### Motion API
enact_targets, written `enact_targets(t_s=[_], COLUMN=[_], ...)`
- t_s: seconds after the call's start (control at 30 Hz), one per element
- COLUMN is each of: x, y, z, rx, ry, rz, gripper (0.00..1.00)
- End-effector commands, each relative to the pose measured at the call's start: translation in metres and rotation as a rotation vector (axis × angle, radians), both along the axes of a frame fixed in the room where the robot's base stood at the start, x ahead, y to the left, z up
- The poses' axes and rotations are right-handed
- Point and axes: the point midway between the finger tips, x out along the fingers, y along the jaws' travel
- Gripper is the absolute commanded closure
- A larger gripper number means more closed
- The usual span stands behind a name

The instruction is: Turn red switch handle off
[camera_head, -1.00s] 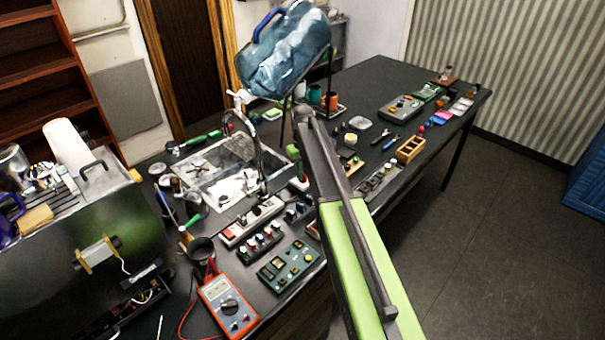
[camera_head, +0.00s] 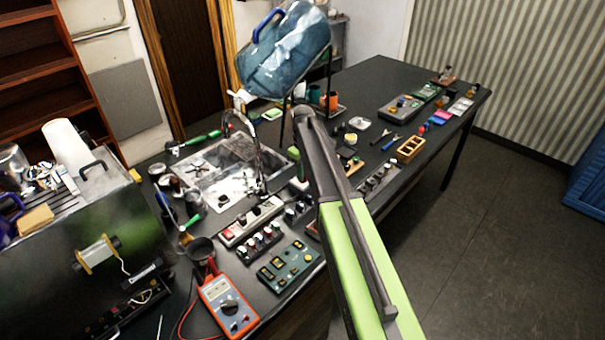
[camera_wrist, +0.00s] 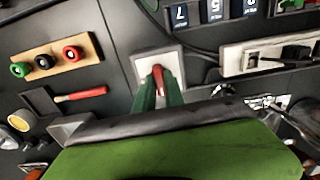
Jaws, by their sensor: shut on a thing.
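The red switch handle (camera_wrist: 158,76) stands on a pale square plate (camera_wrist: 145,62) in the wrist view. My gripper (camera_wrist: 157,92) has its two green fingers on either side of the handle, shut on it. The red tip shows between and just beyond the fingers; its lower part is hidden by them. In the head view my arm hides the switch.
A wooden board with green, black and red knobs (camera_wrist: 45,63) and a red-handled tool (camera_wrist: 82,94) lie left of the switch. A pale strip (camera_wrist: 262,58) is to the right. A sink (camera_head: 231,180) and multimeter (camera_head: 228,303) share the crowded bench.

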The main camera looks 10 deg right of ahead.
Motion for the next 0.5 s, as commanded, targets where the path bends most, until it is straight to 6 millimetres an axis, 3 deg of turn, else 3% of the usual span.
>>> enact_targets(t_s=[0.13,0.17,0.3,0.5], x=[-0.0027,-0.0027,-0.0021,-0.0011], y=[0.0007,0.0007,0.0006,0.0003], z=[-0.0005,-0.0005,-0.0004,-0.0002], rx=[0.0,0.0,0.001,0.0], ry=[0.008,0.008,0.006,0.004], rz=[0.002,0.002,0.001,0.0], gripper=[1.0,0.84,0.66,0.65])
